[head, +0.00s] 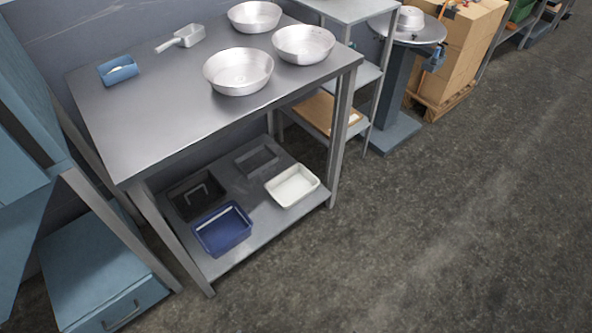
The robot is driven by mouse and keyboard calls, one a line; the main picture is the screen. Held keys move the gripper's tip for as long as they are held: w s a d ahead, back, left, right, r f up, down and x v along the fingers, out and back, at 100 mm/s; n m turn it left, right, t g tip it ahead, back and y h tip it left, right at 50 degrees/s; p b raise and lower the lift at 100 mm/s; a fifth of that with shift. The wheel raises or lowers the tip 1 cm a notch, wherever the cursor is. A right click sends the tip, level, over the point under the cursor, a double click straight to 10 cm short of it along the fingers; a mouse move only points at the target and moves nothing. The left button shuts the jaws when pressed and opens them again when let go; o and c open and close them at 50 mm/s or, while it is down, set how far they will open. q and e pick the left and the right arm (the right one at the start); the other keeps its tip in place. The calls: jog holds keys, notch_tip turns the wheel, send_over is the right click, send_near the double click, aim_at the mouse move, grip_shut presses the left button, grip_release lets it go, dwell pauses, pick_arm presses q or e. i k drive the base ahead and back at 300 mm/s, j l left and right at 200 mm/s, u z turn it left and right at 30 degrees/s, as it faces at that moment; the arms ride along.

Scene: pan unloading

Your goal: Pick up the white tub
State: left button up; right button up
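The white tub (292,185) is a small open rectangular container. It sits on the lower shelf (232,257) of the metal table, at the right end near the front edge. It looks empty. A blue tub (222,229) stands to its left on the same shelf, with black and dark grey tubs behind. Neither of my grippers shows in the head view.
The metal table top (160,125) above the shelf holds several metal pans, a scoop (184,38) and a small blue container (118,70). A table leg (340,140) stands right of the tub. A blue cabinet (100,265) is at left. The floor in front is clear.

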aim_at(287, 187)
jog(key=i+l, duration=0.35)
jog(key=i, duration=0.2)
jog(key=i+l+u, duration=0.15)
jog(key=i+l, duration=0.2)
jog(key=i, duration=0.2)
jog(key=i+l, duration=0.4)
jog(key=i+u, duration=0.05)
jog(key=i, duration=0.05)
